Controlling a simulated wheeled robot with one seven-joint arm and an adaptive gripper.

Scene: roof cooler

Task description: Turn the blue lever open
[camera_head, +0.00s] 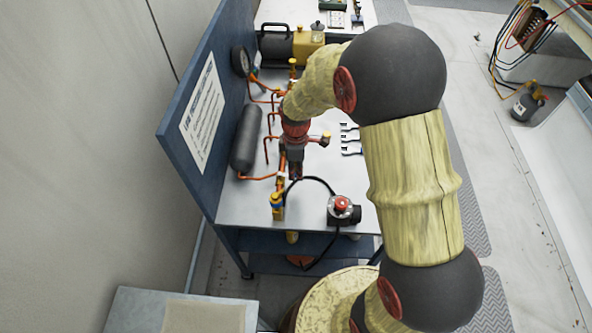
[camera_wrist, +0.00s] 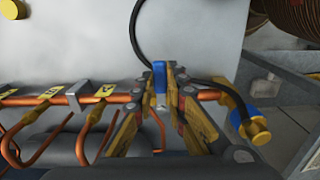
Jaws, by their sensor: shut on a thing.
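The blue lever (camera_wrist: 160,84) shows in the wrist view as a small upright blue piece between the fingertips of my gripper (camera_wrist: 161,75). The fingers are shut on it from both sides. The lever stands at the copper pipe line. In the head view my gripper (camera_head: 295,174) points down over the workbench beside the copper pipes, and its fingers hide the lever there. A blue and yellow valve fitting (camera_head: 277,207) stands near the bench's front edge. It also shows to the right of my fingers in the wrist view (camera_wrist: 254,128).
A blue panel (camera_head: 186,128) with a white sheet and a dark cylinder (camera_head: 246,138) borders the bench on the left. A dark round device with a red knob (camera_head: 343,207) stands front right. Several wrenches (camera_head: 351,139) lie on the right. A black hose (camera_wrist: 137,35) runs close behind my fingers.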

